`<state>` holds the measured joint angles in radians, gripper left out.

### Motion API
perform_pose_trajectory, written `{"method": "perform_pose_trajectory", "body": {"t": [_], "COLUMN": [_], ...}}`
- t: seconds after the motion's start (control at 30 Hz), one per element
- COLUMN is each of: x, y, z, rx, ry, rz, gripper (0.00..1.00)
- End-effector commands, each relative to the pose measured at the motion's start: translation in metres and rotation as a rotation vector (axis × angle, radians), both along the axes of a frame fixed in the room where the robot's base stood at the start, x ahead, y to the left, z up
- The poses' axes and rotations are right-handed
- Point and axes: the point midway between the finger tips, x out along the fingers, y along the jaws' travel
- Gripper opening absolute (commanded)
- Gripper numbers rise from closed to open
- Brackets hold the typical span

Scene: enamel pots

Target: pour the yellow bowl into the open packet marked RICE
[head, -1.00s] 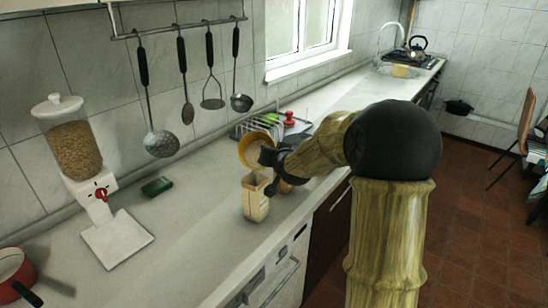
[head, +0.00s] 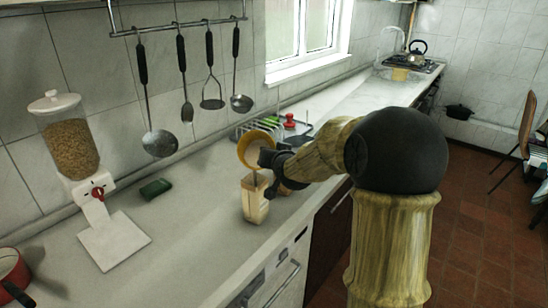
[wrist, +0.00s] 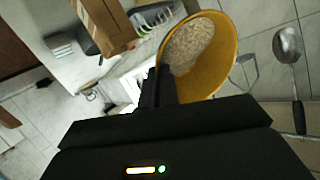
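The yellow bowl (head: 252,147) is held tilted on its side above the open packet (head: 255,203), its mouth facing the packet side. My gripper (head: 268,160) is shut on the bowl's rim. In the wrist view the bowl (wrist: 229,62) has pale grains (wrist: 190,45) in it, and a dark finger (wrist: 160,88) lies against its wall. The packet is pale tan and stands upright on the counter; it also shows in the wrist view as a brown shape (wrist: 104,24). No marking on it is readable. I cannot clearly tell whether grains are falling.
A grain dispenser (head: 70,145) stands at the left, with a green sponge (head: 155,188) near it and a red pot (head: 12,272) at the left edge. A dish rack (head: 245,130) is behind the bowl. Utensils hang on the wall. A tan block stands close behind the packet.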

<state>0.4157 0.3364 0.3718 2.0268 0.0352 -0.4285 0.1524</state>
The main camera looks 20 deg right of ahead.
Motion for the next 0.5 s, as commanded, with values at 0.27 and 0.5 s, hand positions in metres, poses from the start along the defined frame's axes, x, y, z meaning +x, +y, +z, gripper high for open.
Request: {"method": "perform_pose_trajectory", "body": {"t": [0.27,0.5], "x": [-0.0007,-0.0013], "y": [0.0005,0.0008], "z": [0.0002,0.0003], "rx": [-0.009,-0.017], "ry": [-0.020,-0.034], "rz": [0.000,0.000], "gripper": [0.00,0.00]}}
